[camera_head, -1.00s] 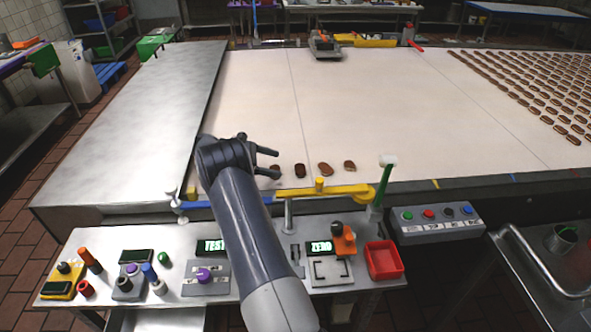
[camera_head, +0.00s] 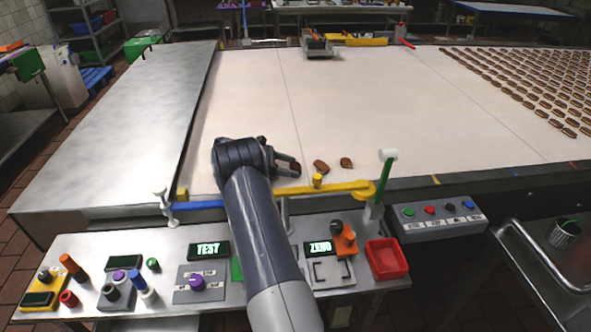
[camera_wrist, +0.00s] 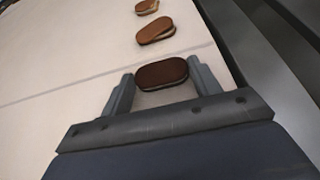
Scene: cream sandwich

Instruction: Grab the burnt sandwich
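The burnt sandwich is the darkest one, an oval with a pale filling edge. In the wrist view this burnt sandwich (camera_wrist: 162,72) lies on the belt between the two fingertips of my gripper (camera_wrist: 160,80). A thin gap shows on its left; its right end is very close to the other finger, and contact is unclear. My gripper is open around it. In the head view my gripper (camera_head: 289,164) is low over the belt's near edge, and the sandwich is mostly hidden by the fingers.
A lighter brown sandwich (camera_head: 321,167) and another (camera_head: 346,163) lie to the right on the belt (camera_head: 370,110). A yellow bar (camera_head: 335,189) runs along the near edge. Many sandwiches (camera_head: 530,85) fill the far right. The middle of the belt is clear.

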